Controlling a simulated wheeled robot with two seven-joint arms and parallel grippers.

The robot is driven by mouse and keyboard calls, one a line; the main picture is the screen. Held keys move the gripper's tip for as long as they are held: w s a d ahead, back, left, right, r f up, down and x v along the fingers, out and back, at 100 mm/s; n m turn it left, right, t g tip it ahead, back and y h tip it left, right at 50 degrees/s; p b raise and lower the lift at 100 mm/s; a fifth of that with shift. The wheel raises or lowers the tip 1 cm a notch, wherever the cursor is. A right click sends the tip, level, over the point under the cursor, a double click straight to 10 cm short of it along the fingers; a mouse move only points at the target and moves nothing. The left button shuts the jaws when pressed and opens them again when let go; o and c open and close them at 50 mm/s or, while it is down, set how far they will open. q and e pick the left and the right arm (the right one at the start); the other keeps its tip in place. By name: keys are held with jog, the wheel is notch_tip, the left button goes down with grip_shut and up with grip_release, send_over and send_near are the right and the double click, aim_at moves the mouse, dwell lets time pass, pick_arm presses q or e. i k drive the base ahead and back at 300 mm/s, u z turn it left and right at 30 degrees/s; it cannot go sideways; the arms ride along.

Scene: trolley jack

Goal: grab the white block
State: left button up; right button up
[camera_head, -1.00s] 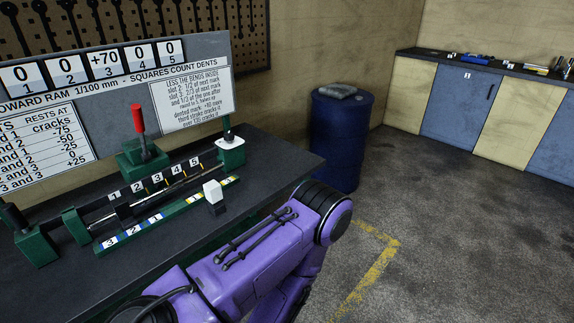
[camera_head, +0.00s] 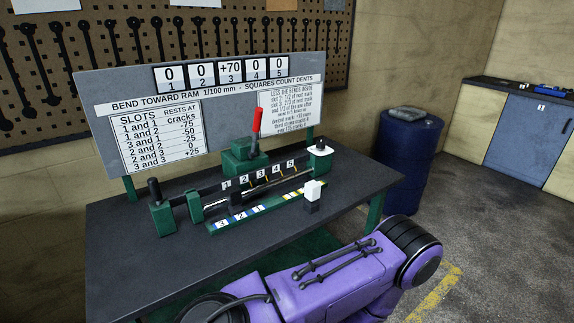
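The white block (camera_head: 312,190) sits on top of a small dark block at the right part of the green numbered rail on the workbench. The dark block (camera_head: 312,207) is at the rail's front edge. A purple arm of mine crosses the lower part of the view, in front of the bench. Neither of my grippers shows, so I cannot see whether they are open or shut. Nothing touches the white block in view.
The dark workbench (camera_head: 120,260) carries a green press with a red lever (camera_head: 256,121) behind the rail. A printed board (camera_head: 215,75) stands at the back. A blue drum (camera_head: 407,165) is right of the bench. The bench's left front is clear.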

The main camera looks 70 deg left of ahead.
aim_at(313, 189)
jog(key=u, duration=1.5)
